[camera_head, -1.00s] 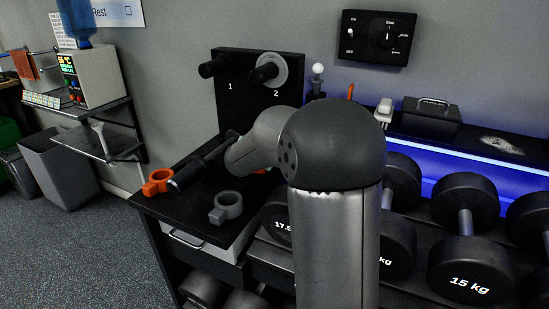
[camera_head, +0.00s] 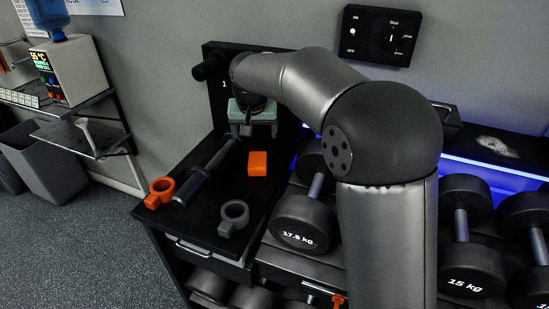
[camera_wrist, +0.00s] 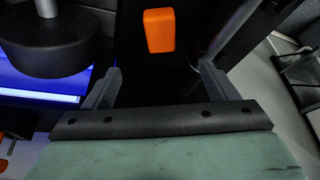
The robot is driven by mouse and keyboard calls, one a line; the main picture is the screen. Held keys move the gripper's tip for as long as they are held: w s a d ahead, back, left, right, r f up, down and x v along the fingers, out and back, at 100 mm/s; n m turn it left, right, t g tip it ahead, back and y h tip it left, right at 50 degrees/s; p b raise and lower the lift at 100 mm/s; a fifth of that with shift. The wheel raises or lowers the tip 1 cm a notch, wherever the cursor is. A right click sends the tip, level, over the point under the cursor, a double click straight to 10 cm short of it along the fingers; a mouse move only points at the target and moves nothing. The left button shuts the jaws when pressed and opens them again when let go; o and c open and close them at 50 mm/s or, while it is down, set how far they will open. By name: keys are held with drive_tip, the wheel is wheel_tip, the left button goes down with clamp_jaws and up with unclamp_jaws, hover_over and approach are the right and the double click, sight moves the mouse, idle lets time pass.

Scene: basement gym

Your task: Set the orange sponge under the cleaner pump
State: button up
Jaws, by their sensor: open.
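The orange sponge (camera_head: 258,163) is a small block lying on the black bench top in the head view. It also shows in the wrist view (camera_wrist: 159,30), beyond and between my fingers. My gripper (camera_wrist: 160,72) is open and empty, with its two grey fingers spread. In the head view my gripper (camera_head: 243,132) hangs over the back of the bench top, above and behind the sponge, apart from it. I cannot make out the cleaner pump; my arm covers much of the back of the bench.
A dark bar (camera_head: 205,172), an orange collar (camera_head: 160,192) and a grey collar (camera_head: 233,217) lie left and front of the sponge. Dumbbells (camera_head: 303,221) line the rack at right. A black pegboard (camera_head: 214,90) stands behind. A side shelf (camera_head: 85,137) is at left.

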drive_tip(key=p, duration=0.1)
hover_over(257, 162)
drive_tip(key=s, duration=0.2)
wheel_tip(257, 162, down, 10)
drive_tip(key=shift+w+d, duration=0.1)
drive_tip(key=shift+p+x, duration=0.7)
drive_tip(key=shift+x, duration=2.05)
drive_tip(key=shift+c, duration=0.3)
drive_tip(key=c, duration=1.1)
drive_tip(key=shift+o, duration=0.2)
